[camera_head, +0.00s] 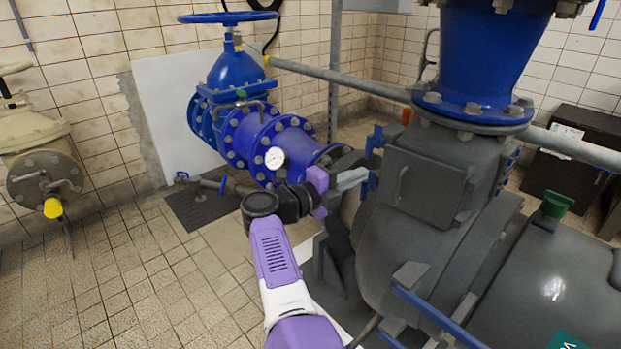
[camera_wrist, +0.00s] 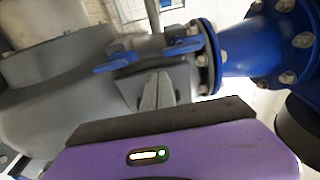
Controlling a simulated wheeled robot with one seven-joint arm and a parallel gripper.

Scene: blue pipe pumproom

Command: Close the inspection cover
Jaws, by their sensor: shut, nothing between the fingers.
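The latches also show in the wrist view (camera_wrist: 117,63). My gripper (camera_head: 364,177) is shut and empty, its tips pointing right at the lower latch, left of the cover. Contact cannot be told. In the wrist view its fingers (camera_wrist: 157,92) are together before the grey casing.
A large blue vertical pipe (camera_head: 485,60) rises above the cover. A blue bar (camera_head: 425,312) juts out below. Tiled floor (camera_head: 120,275) is clear at left.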

